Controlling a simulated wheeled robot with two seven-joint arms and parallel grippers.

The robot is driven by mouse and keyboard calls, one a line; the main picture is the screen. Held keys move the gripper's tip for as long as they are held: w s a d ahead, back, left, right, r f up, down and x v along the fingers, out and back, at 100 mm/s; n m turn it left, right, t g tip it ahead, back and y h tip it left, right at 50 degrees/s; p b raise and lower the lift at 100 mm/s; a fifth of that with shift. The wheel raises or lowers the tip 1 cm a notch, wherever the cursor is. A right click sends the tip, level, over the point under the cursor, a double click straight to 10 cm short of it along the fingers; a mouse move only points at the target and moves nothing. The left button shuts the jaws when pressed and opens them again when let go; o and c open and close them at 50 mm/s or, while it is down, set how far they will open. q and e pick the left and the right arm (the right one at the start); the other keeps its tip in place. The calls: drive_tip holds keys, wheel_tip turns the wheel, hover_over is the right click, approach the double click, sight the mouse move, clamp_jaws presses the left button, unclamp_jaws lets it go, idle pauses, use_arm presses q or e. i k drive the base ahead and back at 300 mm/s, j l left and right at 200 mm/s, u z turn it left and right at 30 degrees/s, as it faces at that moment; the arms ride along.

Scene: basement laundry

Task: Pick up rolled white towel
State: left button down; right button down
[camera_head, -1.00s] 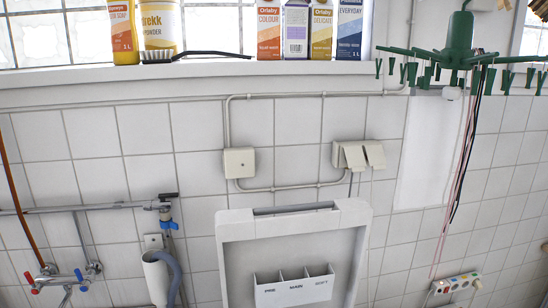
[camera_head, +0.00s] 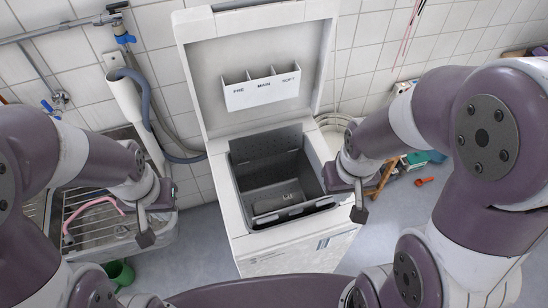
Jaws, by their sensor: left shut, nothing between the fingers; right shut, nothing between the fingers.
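I cannot make out a rolled white towel in the head view. My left gripper (camera_head: 145,238) is shut and empty, pointing down at the front edge of the sink on the left. My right gripper (camera_head: 359,212) is shut and empty, pointing down at the right side of the open top-loading washing machine (camera_head: 243,232). The machine's lid (camera_head: 204,92) stands up, and its drum opening (camera_head: 272,178) looks dark grey, with no towel seen in it. Parts of the floor are hidden by my arms.
A metal sink (camera_head: 115,245) with a rack and a pink tube (camera_head: 82,212) is at the left. A green watering can (camera_head: 120,272) is below it. A wooden stool (camera_head: 385,178) and a red object (camera_head: 425,181) are at the right. Clear floor lies either side of the machine.

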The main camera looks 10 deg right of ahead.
sight(266, 207)
drive_tip(key=k+j+z, duration=0.1)
drive_tip(key=j+z, duration=0.3)
drive_tip(key=k+j+z, duration=0.1)
drive_tip(key=j+z, duration=0.25)
drive_tip(key=k+j+z, duration=0.2)
drive_tip(key=z, duration=0.2)
drive_tip(key=i+j+z, duration=0.15)
drive_tip(key=j+z, duration=1.45)
drive_tip(key=j, duration=0.15)
